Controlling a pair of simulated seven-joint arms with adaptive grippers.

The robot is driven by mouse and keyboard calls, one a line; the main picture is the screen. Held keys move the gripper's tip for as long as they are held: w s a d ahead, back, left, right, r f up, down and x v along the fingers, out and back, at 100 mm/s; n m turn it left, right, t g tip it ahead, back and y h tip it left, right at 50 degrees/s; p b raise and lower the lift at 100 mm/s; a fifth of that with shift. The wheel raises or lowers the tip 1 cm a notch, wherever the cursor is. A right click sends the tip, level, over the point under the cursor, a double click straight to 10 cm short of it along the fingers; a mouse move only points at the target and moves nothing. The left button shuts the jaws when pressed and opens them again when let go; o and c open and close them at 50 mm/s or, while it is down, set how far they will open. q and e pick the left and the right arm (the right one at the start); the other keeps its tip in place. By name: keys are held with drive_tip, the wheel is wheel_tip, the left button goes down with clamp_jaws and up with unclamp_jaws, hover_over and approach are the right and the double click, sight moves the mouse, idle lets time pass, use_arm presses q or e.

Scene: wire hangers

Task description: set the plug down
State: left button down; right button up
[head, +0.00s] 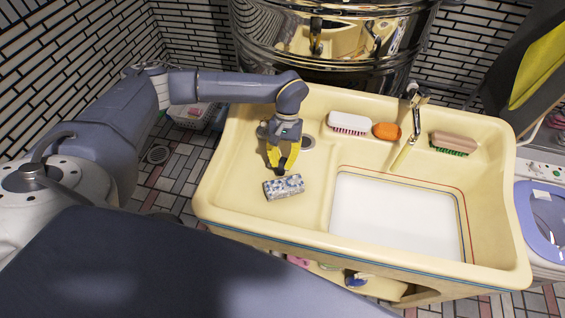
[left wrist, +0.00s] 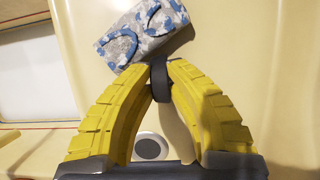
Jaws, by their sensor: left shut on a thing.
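My left gripper (head: 281,170) is over the left shallow part of the cream sink (head: 235,185), pointing down. In the left wrist view its yellow fingers (left wrist: 160,80) are closed at the tips on a small dark round plug (left wrist: 160,90). I cannot tell whether the plug touches the block or the sink surface. My right gripper is not in view.
A round drain (head: 307,142) is just right of the gripper. A white brush (head: 349,122), an orange soap (head: 386,131) and a brown brush (head: 453,141) lie along the back ledge, with a tap (head: 412,110) between. The white-bottomed basin (head: 395,218) is at right.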

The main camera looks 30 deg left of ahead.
use_arm(q)
drive_tip(key=shift+f, duration=0.45)
drive_tip(key=shift+f, duration=0.15)
drive_tip(key=c, duration=1.4)
unclamp_jaws()
drive_tip(key=v, duration=1.1)
drive_tip(key=shift+r, duration=0.3)
drive_tip(key=shift+o, duration=0.8)
drive_tip(key=shift+w+a+r, duration=0.1)
drive_tip(key=shift+w+r, duration=0.1)
drive_tip(key=shift+r, duration=0.15)
